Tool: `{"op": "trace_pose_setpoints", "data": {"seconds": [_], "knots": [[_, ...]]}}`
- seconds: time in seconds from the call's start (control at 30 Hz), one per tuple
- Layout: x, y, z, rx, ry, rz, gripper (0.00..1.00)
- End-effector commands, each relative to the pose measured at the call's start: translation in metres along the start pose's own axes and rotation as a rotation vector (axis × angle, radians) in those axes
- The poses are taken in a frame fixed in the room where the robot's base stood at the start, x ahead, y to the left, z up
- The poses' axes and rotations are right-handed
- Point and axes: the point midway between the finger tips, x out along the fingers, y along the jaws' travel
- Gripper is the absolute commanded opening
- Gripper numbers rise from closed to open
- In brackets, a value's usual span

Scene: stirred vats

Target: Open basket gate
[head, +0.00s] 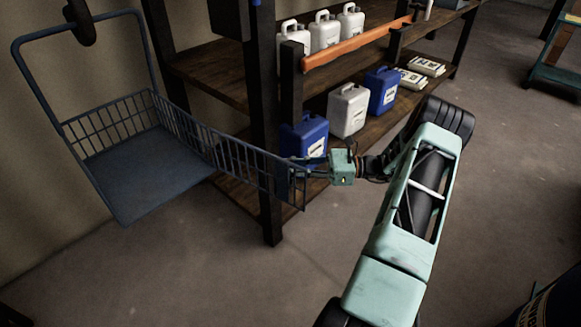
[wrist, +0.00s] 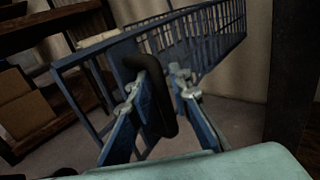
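The blue wire basket (head: 140,170) hangs at the left on a tall loop frame. Its slatted gate (head: 243,160) is swung out past the floor's edge, roughly in line with the right side wall, leaving the front side open. A plate with a black handle (wrist: 155,95) is at the gate's free end, seen in the wrist view. My gripper (head: 312,170) is at that end. In the wrist view its fingers (wrist: 158,88) are spread on either side of the handle. A small gap shows between the handle and the right finger; contact on the left is unclear.
A wooden shelf rack (head: 220,80) with dark posts stands close behind the gate and gripper. It holds white and blue jugs (head: 348,110) and an orange bar (head: 350,47). The floor (head: 230,270) in front is clear. A dark drum (head: 555,305) is at the lower right.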

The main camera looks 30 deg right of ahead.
Motion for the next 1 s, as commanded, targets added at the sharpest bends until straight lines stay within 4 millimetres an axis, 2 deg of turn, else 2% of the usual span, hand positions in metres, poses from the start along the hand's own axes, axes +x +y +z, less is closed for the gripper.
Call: {"op": "trace_pose_setpoints", "data": {"seconds": [0.23, 0.7, 0.83, 1.0], "knots": [[-0.01, 0.0, -0.001, 0.0, 0.001, -0.002, 0.18], [-0.101, 0.0, -0.001, -0.001, 0.0, -0.002, 0.18], [-0.114, 0.0, 0.0, -0.001, 0.0, -0.001, 0.18], [-0.12, 0.0, 0.0, 0.0, 0.0, 0.0, 0.18]]}}
